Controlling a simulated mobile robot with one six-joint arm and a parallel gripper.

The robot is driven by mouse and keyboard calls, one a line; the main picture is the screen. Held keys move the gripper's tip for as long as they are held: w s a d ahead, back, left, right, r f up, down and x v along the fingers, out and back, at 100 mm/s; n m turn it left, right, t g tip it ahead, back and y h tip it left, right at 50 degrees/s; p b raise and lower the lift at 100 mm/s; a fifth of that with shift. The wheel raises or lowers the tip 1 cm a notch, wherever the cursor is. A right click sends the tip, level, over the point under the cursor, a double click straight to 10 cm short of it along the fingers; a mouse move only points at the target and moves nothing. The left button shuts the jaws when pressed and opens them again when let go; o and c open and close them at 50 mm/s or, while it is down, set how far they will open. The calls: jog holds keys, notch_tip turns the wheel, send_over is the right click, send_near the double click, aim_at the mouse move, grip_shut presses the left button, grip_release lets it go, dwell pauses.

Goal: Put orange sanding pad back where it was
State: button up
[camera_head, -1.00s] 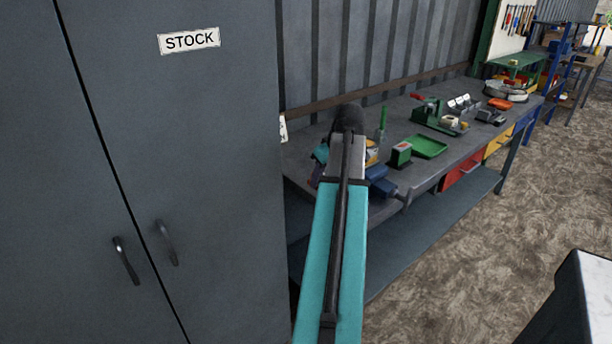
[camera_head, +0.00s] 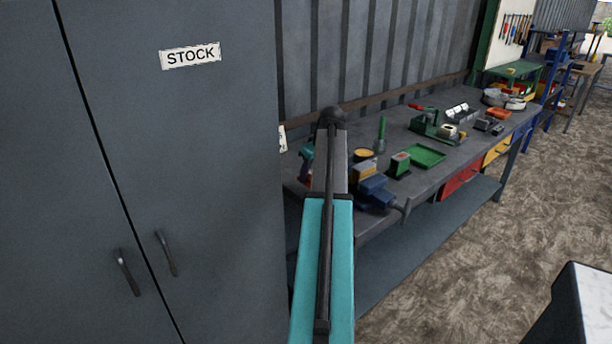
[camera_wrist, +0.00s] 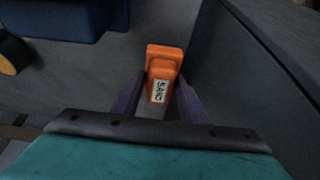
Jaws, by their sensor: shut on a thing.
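In the head view my arm hides the gripper and the pad. My arm reaches over the near left end of the grey workbench (camera_head: 375,220).
The grey STOCK cabinet (camera_head: 215,130) stands close on the left. A blue vise (camera_head: 374,192), a green tray (camera_head: 427,155) and a red and green box (camera_head: 400,164) are on the bench. A dark panel (camera_wrist: 245,70) rises close to the right in the wrist view.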

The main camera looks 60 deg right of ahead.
jog(key=shift+w+d+f, duration=0.15)
jog(key=shift+w+d, duration=1)
jog(key=shift+w, duration=0.3)
jog(key=shift+w+d+p, duration=0.3)
jog(key=shift+w+d, duration=0.25)
jog(key=shift+w, duration=0.05)
jog(key=shift+s+a+f, duration=0.15)
jog(key=shift+f, duration=0.8)
jog(key=shift+f+p, duration=0.35)
jog(key=shift+f, duration=0.55)
jog(key=shift+f, duration=0.15)
jog(key=o, duration=1)
